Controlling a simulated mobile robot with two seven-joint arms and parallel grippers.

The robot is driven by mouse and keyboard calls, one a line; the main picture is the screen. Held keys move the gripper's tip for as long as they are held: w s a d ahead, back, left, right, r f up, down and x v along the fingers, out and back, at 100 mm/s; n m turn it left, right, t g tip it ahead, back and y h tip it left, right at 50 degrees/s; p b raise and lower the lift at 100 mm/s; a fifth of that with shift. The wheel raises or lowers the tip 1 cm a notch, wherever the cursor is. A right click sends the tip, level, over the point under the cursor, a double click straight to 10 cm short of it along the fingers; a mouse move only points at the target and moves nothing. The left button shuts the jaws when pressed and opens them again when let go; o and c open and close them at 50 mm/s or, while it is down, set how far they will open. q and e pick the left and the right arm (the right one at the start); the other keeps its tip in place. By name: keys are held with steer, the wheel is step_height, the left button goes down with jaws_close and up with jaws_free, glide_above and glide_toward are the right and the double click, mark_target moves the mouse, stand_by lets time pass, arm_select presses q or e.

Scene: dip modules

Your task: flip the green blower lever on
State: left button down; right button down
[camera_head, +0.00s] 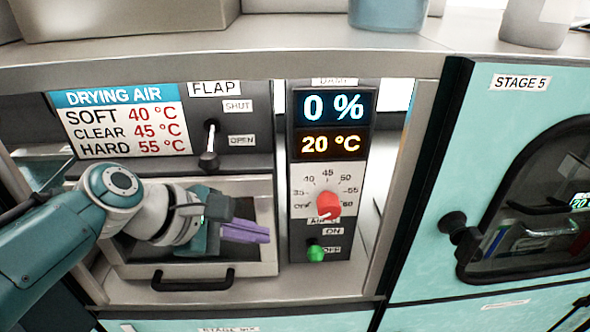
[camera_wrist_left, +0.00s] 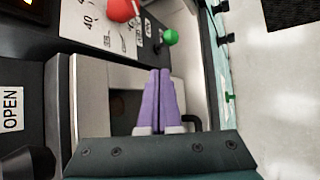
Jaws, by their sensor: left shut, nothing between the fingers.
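The green blower lever (camera_head: 316,252) is on the dark control panel, below the red knob and beside the ON and OFF labels. Its green tip is low, near the OFF label. It also shows in the left wrist view (camera_wrist_left: 171,37), beyond the fingertips. My left gripper (camera_head: 268,235) has purple fingers that are shut with nothing between them. It is to the left of the lever and apart from it, in front of the tray; its fingers also show in the left wrist view (camera_wrist_left: 160,72). My right gripper is not in view.
The red temperature knob (camera_head: 328,204) is just above the lever. The displays (camera_head: 332,108) read 0 % and 20 °C. The flap lever (camera_head: 209,148) is at the upper left. A tray with a black handle (camera_head: 192,282) is below my left gripper. A teal door (camera_head: 440,200) is on the right.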

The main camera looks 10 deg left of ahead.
arm_select(q)
steer(key=shift+f, duration=0.1)
steer(key=s+a+r+m+g+y+p, duration=0.1)
steer(key=s+r+m+y+p, duration=0.1)
steer(key=s+r+m, duration=0.3)
steer(key=s+a+r+m+g+y+p, duration=0.1)
steer(key=s+r+m+p, duration=0.3)
steer(key=s+m, duration=0.5)
steer(key=s+a+r+m+g+y+p, duration=0.1)
steer(key=s+a+r+m+y+p, duration=0.1)
steer(key=s+r+m, duration=0.4)
steer(key=s+m+p, duration=0.1)
steer(key=s, duration=0.4)
steer(key=shift+s+a+r+y, duration=0.25)
steer(key=shift+s+r+y, duration=0.05)
steer(key=shift+r+y, duration=0.1)
